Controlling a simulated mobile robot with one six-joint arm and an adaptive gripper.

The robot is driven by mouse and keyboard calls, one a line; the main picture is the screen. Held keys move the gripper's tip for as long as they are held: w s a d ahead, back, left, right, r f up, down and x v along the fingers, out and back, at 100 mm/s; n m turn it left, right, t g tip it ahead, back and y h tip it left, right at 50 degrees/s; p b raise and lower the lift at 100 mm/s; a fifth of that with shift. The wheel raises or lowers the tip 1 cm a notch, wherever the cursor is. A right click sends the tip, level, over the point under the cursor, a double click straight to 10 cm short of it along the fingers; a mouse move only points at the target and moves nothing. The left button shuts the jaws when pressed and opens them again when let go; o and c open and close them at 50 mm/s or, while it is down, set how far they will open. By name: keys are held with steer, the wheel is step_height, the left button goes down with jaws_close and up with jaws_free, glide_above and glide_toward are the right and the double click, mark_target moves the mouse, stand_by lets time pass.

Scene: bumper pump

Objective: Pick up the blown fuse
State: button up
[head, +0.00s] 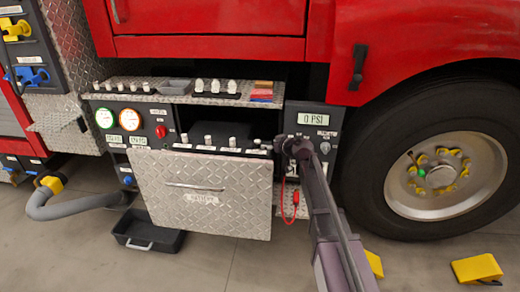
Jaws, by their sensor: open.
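My arm reaches up from the lower right, and my gripper (281,146) is at the right end of the open compartment above the diamond-plate drawer front (205,180). The gripper is small and dark here; its fingers are hard to make out, and it appears empty. A row of small white-topped pieces (207,141) stands along the compartment's front edge, the rightmost close to the gripper. Several white pieces (215,86) stand in a dark holder on the shelf above. I cannot tell which piece, if any, is the blown fuse.
The diamond-plate shelf (130,97) also bears a grey tray (175,86) and a coloured stack (262,91). A display panel (313,119) and red cable (295,198) are beside my arm. A black tray (147,233) lies on the floor. A large wheel (440,175) stands right.

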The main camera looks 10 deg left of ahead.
mark_target(258, 142)
steer(key=shift+b+x, duration=0.6)
steer(key=shift+x, duration=1.6)
steer(key=shift+b+x, duration=0.9)
steer(key=shift+x, duration=1.7)
steer(key=shift+r, duration=0.15)
steer(key=c, duration=1.1)
